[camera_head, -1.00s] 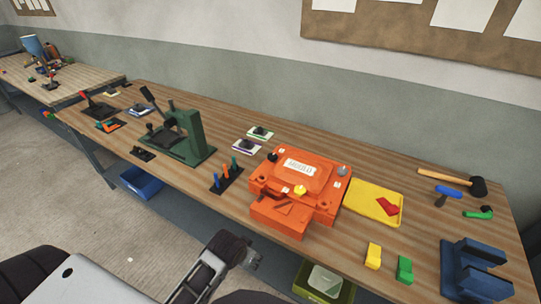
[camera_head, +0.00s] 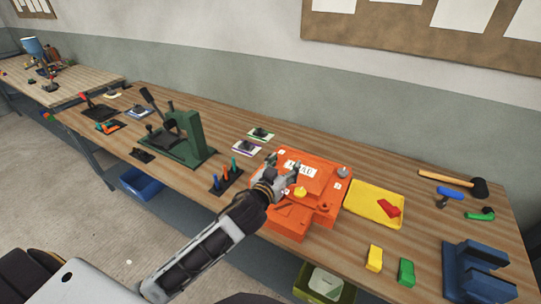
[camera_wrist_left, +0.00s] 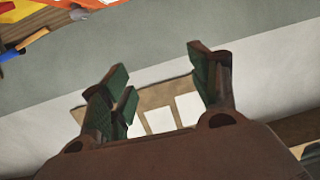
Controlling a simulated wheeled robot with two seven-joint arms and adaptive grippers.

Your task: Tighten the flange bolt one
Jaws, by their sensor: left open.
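The orange mould (camera_head: 322,172) with a white label sits on the wooden bench in the head view. A grey knob-like bolt (camera_head: 343,171) stands at its right corner and a yellow one (camera_head: 300,191) at its front. Which is flange bolt one I cannot tell. My left gripper (camera_head: 282,168) is open and empty over the left part of the mould. It hides that part, including the black bolt's corner. In the left wrist view its open fingers (camera_wrist_left: 160,70) point towards the wall, with an orange edge at the top left. My right gripper is not in view.
A rack of coloured-handled tools (camera_head: 226,178) stands left of the mould, beside a green press (camera_head: 188,140). A yellow tray (camera_head: 365,203) with a red piece lies to the right. Farther right are a hammer (camera_head: 452,182), a blue-handled tool (camera_head: 450,192) and a blue fixture (camera_head: 470,268).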

